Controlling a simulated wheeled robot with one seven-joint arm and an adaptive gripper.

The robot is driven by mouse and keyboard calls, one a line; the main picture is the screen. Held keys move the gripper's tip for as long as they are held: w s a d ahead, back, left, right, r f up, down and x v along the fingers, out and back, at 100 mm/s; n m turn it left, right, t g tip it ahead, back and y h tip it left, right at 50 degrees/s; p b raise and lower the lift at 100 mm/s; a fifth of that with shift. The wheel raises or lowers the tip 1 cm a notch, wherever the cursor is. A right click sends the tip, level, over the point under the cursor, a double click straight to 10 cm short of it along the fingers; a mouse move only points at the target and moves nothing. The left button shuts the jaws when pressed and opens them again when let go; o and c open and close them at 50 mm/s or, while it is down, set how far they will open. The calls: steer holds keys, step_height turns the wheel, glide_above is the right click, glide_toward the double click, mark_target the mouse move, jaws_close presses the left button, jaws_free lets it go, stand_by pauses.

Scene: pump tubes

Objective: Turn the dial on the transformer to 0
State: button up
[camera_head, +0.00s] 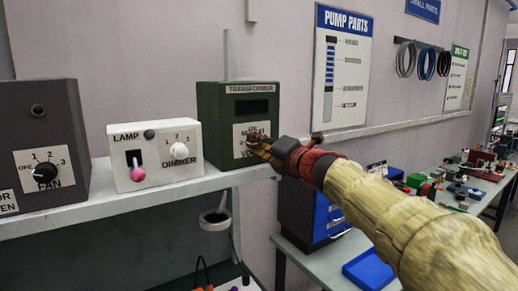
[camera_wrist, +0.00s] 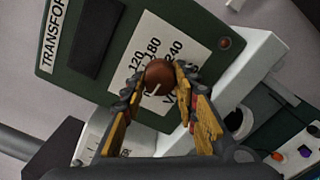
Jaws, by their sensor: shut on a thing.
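The transformer (camera_head: 213,108) is a dark green box on the white shelf, with a dark display above a white dial plate. It also shows tilted in the wrist view (camera_wrist: 80,78). Its dial (camera_wrist: 159,76) is a brown-red knob below the numbers 120, 180 and 240. My gripper (camera_wrist: 160,88) has its two yellow-and-grey fingers on either side of the dial and is shut on it. In the head view my gripper (camera_head: 262,145) covers the dial and part of the plate. The dial's pointer and the 0 mark cannot be made out.
A white lamp box (camera_head: 153,158) with a pink-tipped switch and a dimmer knob stands left of the transformer. A dark fan box (camera_head: 40,150) is farther left. A grey cup-like holder (camera_head: 215,220) hangs below the shelf. A table with many small parts is at the right.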

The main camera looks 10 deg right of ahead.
steer(key=shift+f, duration=0.15)
stand_by(0.4)
steer(key=o, duration=1.2)
steer(key=shift+c, duration=0.2)
steer(key=v, duration=1.2)
